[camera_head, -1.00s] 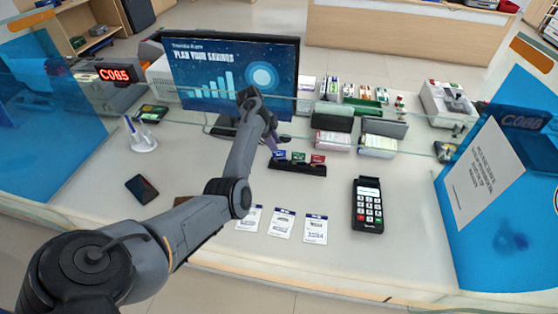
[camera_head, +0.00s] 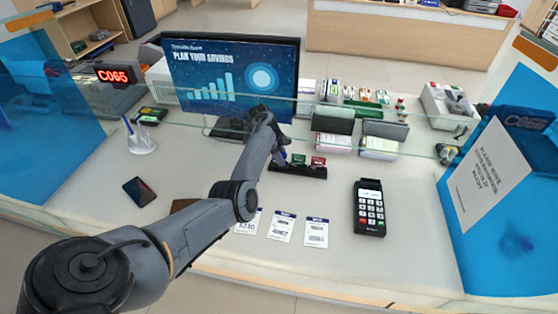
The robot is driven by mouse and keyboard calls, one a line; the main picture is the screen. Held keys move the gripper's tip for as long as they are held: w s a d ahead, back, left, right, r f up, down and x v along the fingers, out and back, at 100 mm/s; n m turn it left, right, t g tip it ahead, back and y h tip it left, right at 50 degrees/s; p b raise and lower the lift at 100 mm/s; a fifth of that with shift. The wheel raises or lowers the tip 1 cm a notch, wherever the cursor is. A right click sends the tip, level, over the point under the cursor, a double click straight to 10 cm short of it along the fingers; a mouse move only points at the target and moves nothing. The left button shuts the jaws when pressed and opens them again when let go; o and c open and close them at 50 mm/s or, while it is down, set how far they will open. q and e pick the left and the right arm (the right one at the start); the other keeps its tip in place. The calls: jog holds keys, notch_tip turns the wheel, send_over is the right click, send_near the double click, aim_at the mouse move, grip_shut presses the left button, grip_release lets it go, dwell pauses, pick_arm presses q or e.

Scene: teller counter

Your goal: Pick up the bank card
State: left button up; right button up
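A black card holder (camera_head: 312,171) stands in the middle of the counter below the monitor. A green bank card (camera_head: 298,159) and a red bank card (camera_head: 318,161) stand upright in it. My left gripper (camera_head: 280,158) is at the holder's left end, pointing down, where it covers the slot left of the green card. Its fingers are small and partly hidden by my arm, so I cannot tell if they are open or shut, or whether they touch a card. My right gripper is not in view.
A payment terminal (camera_head: 369,207) stands to the right, and several paper tickets (camera_head: 281,227) lie in front of the holder. A monitor (camera_head: 232,75) and a glass screen stand behind. A phone (camera_head: 139,191) and pen stand (camera_head: 142,142) are at left.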

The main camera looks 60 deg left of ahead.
pick_arm(q)
grip_shut()
jog(key=shift+r, duration=0.1)
jog(key=shift+r, duration=0.5)
notch_tip(320, 180, up, 3)
jog(key=shift+r+p, duration=0.2)
jog(key=shift+p, duration=0.6)
jog(key=d+r+p, duration=0.2)
jog(key=d+r, duration=0.4)
jog(key=d, duration=0.5)
jog(key=shift+d+r+p, duration=0.2)
jog(key=shift+d+p, duration=0.15)
jog(key=shift+p, duration=0.05)
jog(key=shift+s+r, duration=0.1)
notch_tip(320, 180, up, 4)
jog(key=p, duration=0.5)
jog(key=shift+r, duration=0.15)
